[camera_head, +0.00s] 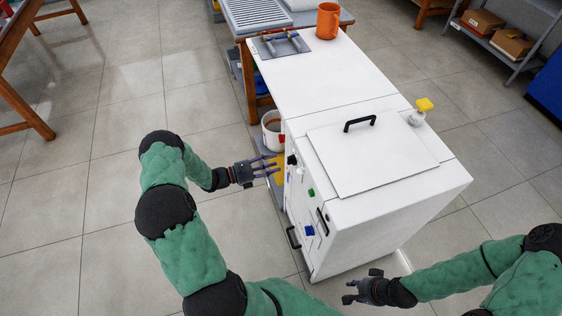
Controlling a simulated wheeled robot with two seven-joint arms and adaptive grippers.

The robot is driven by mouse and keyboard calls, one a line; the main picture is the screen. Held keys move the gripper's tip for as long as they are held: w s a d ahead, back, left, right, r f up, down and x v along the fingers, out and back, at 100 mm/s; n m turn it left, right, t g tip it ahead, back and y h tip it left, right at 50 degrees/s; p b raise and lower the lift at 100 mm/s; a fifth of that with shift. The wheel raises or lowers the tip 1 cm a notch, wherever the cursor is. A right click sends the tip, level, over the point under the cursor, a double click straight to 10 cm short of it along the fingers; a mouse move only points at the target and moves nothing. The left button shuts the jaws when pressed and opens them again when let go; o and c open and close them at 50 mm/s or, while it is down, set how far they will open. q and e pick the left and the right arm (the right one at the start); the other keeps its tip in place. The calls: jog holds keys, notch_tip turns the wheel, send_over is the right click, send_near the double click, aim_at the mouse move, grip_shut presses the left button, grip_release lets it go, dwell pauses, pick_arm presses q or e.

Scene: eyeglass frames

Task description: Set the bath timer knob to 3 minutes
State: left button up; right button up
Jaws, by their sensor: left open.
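A white cabinet (345,250) stands right of centre, with controls on its left side panel. I see a black knob (291,159), a green knob (310,192) and a blue knob (309,231) there. I cannot tell which is the bath timer knob, and no minute marks are readable. My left gripper (275,166) is open and empty, its fingers pointing right, close to the panel by the black knob. Whether it touches the panel is unclear. My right gripper (356,284) is open and empty, low in front of the cabinet's near side.
An orange mug (328,20) stands at the back. A white bucket (273,130) is beside the cabinet, behind my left gripper.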

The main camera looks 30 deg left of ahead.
pick_arm(q)
jog(key=v, duration=0.7)
dwell(0.4)
jog(key=s+d+f+m+g+h, duration=0.1)
jog(key=d+f+m+g, duration=0.15)
jog(key=d, duration=0.25)
jog(key=s+d+f+m+g, duration=0.1)
jog(key=d+f+g, duration=0.15)
jog(key=d, duration=0.35)
jog(key=s+d+f+m+g+y+p, duration=0.1)
jog(key=s+d+f+m+g+y, duration=0.3)
jog(key=s+d+m+g, duration=0.3)
jog(key=s+d+f+m+g+y, duration=0.3)
jog(key=s+d+f+m+g, duration=0.1)
jog(key=s+d+m, duration=0.4)
jog(key=d+m+t, duration=0.1)
jog(key=m, duration=0.1)
jog(key=w+d+r+m+y, duration=0.1)
jog(key=d+m, duration=0.1)
jog(key=d+r+m+t, duration=0.1)
jog(key=m, duration=0.2)
jog(key=shift+w+d+t+y, duration=0.15)
jog(key=shift+w+t+y, duration=0.15)
jog(key=shift+w, duration=0.05)
